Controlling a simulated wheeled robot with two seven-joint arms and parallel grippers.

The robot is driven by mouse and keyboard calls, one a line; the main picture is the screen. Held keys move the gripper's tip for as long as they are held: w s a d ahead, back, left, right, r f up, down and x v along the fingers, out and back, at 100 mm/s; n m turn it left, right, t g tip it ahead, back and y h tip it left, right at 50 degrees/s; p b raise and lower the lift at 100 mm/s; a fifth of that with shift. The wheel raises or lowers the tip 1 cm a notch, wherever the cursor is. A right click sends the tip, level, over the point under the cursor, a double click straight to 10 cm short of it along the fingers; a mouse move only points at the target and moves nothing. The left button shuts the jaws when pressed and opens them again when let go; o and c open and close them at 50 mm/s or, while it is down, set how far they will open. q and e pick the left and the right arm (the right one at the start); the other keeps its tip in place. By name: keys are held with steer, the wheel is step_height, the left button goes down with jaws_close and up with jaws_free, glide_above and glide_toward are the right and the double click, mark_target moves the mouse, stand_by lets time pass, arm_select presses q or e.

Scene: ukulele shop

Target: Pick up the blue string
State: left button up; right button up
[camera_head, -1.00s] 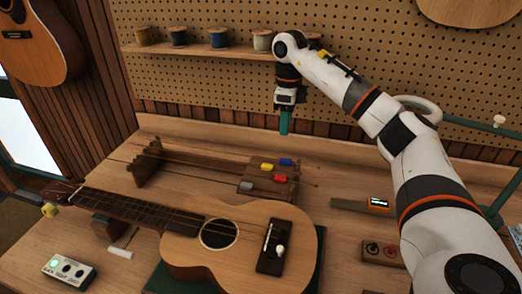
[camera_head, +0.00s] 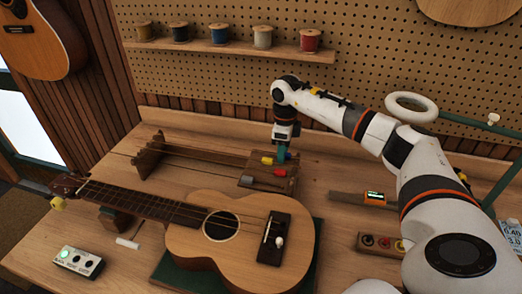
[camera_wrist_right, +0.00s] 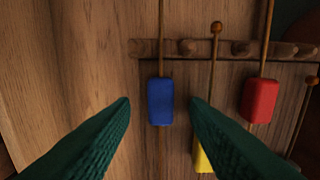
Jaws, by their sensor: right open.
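The blue string carries a blue block-shaped tag (camera_wrist_right: 160,102), seen in the right wrist view with the thin string running above and below it. My right gripper (camera_wrist_right: 160,108) is open, its two green fingers on either side of the blue tag with gaps showing on both sides. In the head view the right gripper (camera_head: 283,155) points down at the right end of the string rack (camera_head: 248,180) and partly hides the blue tag. Its height above the tag is hard to tell. My left gripper is not in view.
A red tag (camera_wrist_right: 260,99) and a yellow tag (camera_wrist_right: 203,157) hang on neighbouring strings. A grey tag (camera_head: 279,172) is close by. A ukulele (camera_head: 190,235) lies in front of the rack. A spool shelf (camera_head: 225,48) is behind. A tuner-like device (camera_head: 374,198) lies right.

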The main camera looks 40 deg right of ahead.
jaws_close()
step_height(320, 180, up, 15)
steer(key=p, duration=0.2)
steer(key=shift+p, duration=0.35)
stand_by(0.6)
